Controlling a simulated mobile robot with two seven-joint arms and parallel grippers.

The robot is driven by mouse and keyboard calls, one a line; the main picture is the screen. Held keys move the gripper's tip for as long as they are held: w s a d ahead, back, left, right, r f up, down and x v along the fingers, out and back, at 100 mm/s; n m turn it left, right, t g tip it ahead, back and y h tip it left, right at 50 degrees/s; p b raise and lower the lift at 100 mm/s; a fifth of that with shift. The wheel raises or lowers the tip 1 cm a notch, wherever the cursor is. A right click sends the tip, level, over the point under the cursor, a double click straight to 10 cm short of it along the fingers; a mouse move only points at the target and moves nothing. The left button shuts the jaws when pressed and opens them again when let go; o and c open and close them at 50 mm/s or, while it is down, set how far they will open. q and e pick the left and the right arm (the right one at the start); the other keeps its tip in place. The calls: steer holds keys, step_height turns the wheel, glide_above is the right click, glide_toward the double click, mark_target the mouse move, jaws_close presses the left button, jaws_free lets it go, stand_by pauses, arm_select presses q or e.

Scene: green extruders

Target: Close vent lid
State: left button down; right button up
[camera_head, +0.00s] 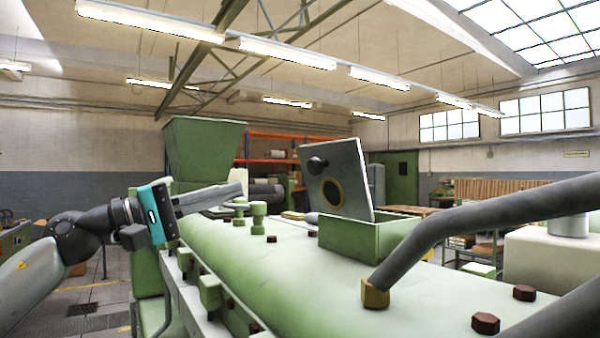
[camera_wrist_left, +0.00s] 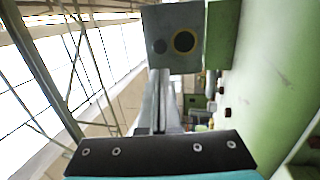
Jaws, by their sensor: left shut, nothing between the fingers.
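The vent lid (camera_head: 338,178) is a grey square plate with a dark round knob and a dark ring. It stands raised, tilted back a little, over the green vent box (camera_head: 368,235) on top of the green extruder (camera_head: 290,275). My left gripper (camera_head: 240,190) is left of the lid and apart from it, its fingers shut and empty, pointing right. In the left wrist view the lid (camera_wrist_left: 175,44) shows beyond the shut fingers (camera_wrist_left: 158,80), with the green box (camera_wrist_left: 220,35) beside it. My right gripper is not in view.
A bent dark grey pipe (camera_head: 470,218) rises from a brass fitting to the right of the vent box. Brown bolts (camera_head: 486,323) stud the extruder's top. A green hopper (camera_head: 200,150) stands behind my left gripper. Open air lies between that gripper and the lid.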

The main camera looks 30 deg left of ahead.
arm_select(q)
steer(key=w+p, duration=0.1)
steer(key=p, duration=0.5)
glide_toward(310, 166)
steer(key=p+x, duration=0.4)
steer(key=x, duration=0.1)
steer(key=shift+d+r, duration=0.1)
steer(key=shift+p+x, duration=0.55)
steer(key=shift+x, duration=0.25)
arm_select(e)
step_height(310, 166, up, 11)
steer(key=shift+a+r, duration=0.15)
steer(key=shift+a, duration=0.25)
arm_select(q)
steer(key=shift+w, duration=0.1)
